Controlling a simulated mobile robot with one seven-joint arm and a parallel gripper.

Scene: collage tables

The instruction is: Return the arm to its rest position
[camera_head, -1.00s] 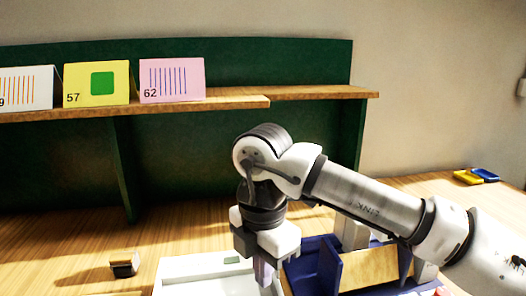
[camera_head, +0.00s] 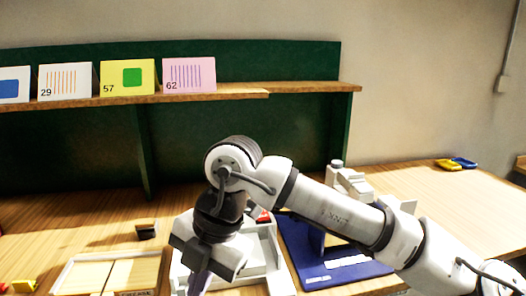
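My gripper (camera_head: 198,283) points down in front of the white tray, low in the head view. Its fingers run to the bottom edge, and I cannot tell whether they are open or shut or hold anything. My arm (camera_head: 335,215) reaches in from the lower right and bends down at the wrist. The arm hides part of the tray and the blue base.
A white tray (camera_head: 262,262) and a blue base (camera_head: 303,262) lie under my arm. A wooden board (camera_head: 133,273) and a small dark block (camera_head: 147,231) are to the left. Cards, one pink (camera_head: 189,75), stand on the shelf (camera_head: 235,93). The table's right side is mostly clear.

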